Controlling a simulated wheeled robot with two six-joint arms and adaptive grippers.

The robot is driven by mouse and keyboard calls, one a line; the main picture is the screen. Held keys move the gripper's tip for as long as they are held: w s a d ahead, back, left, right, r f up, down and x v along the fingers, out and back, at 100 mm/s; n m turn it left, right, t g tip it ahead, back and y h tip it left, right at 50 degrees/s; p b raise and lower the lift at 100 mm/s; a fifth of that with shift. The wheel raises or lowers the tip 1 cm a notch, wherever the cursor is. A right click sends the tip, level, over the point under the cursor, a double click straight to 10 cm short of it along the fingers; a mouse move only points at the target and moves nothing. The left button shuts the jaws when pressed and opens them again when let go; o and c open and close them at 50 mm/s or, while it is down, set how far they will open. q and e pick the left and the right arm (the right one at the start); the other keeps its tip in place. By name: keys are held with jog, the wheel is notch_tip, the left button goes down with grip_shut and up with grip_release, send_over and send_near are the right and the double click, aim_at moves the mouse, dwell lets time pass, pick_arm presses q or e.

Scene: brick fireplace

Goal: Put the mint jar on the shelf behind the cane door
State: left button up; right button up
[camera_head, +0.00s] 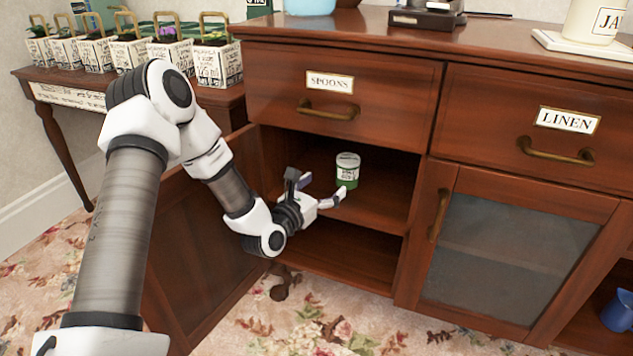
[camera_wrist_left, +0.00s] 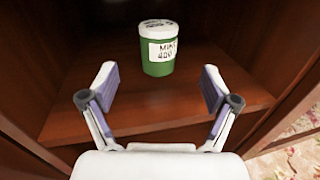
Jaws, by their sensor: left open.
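The mint jar (camera_head: 346,170) is green with a white lid and a white label. It stands upright on the shelf (camera_head: 383,204) inside the open cupboard under the drawer marked SPOONS. In the left wrist view the jar (camera_wrist_left: 158,50) stands beyond the fingertips, apart from them. My left gripper (camera_head: 322,190) is open and empty at the cupboard opening, in front of the jar; its two spread fingers also show in the left wrist view (camera_wrist_left: 160,88). The cupboard door (camera_head: 205,240) is swung open to the left, partly hidden by my left arm. My right gripper is not in view.
A lower compartment (camera_head: 335,255) lies below the shelf. A closed door with a grey panel (camera_head: 510,245) and a LINEN drawer (camera_head: 545,130) are to the right. A side table with several labelled plant boxes (camera_head: 215,65) stands left. A blue jug (camera_head: 618,310) is at far right.

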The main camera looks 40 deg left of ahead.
pick_arm(q)
jog(key=s+d+f+m+g+h, duration=0.1)
jog(key=s+d+f+m+g, duration=0.45)
jog(key=f+m, duration=0.45)
jog(key=s+d+f+m+g+h, duration=0.1)
jog(key=s+d+f+m+g, duration=0.3)
jog(key=s+d+f+m, duration=0.5)
jog(key=s+f+m+g, duration=0.4)
jog(key=s+f+m, duration=0.2)
jog(key=s+m, duration=0.2)
jog(key=s+f+m+g+y, duration=0.1)
jog(key=s+f+m+g, duration=0.3)
jog(key=s+m, duration=0.4)
jog(key=s+f, duration=0.1)
jog(key=s, duration=0.3)
jog(key=shift+s+d+f+m, duration=0.35)
jog(key=shift+m, duration=0.05)
